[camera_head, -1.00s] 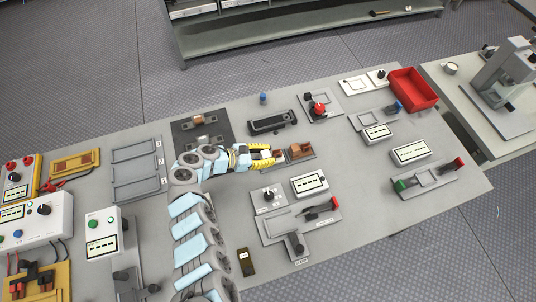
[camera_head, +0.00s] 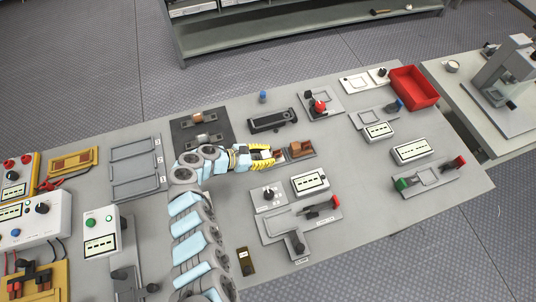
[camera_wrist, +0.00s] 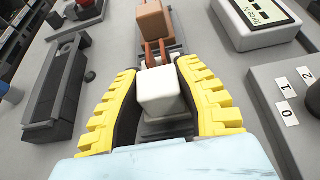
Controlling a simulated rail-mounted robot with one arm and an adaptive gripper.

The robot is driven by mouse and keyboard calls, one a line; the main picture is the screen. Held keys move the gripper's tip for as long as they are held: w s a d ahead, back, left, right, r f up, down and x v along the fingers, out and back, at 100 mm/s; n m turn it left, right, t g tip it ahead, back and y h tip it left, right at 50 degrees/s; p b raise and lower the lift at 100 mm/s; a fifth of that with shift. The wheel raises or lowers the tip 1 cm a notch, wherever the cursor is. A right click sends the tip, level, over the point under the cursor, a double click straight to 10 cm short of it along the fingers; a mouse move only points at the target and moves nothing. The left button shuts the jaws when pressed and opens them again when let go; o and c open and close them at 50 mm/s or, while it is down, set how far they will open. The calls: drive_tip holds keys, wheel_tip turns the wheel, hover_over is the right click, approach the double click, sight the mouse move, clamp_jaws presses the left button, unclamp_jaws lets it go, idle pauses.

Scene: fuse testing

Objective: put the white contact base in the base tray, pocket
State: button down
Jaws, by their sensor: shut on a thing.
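My gripper (camera_head: 262,157) has yellow ribbed fingers. In the wrist view my gripper (camera_wrist: 165,100) is shut on the white contact base (camera_wrist: 160,93), a small white block between the two fingers. Just beyond the block stands a brown block with copper-coloured prongs (camera_wrist: 154,22) on a dark grey holder (camera_wrist: 176,50). In the head view the brown block (camera_head: 301,146) is just right of my fingertips, and the white block is mostly hidden by the fingers. Whether the white block touches the holder beneath, I cannot tell. I cannot tell which thing is the base tray.
A grey tray with numbered pockets (camera_head: 112,171) lies left of my arm. A dark plate (camera_head: 181,133) carries small blocks behind my wrist. A black slotted fixture (camera_head: 272,121) stands behind my gripper, and a meter (camera_head: 310,183) stands in front. A red bin (camera_head: 413,88) is at the back right.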

drive_tip(key=c, duration=0.8)
unclamp_jaws()
drive_tip(key=shift+o, duration=0.2)
drive_tip(key=v, duration=1.2)
drive_tip(key=shift+f, duration=0.1)
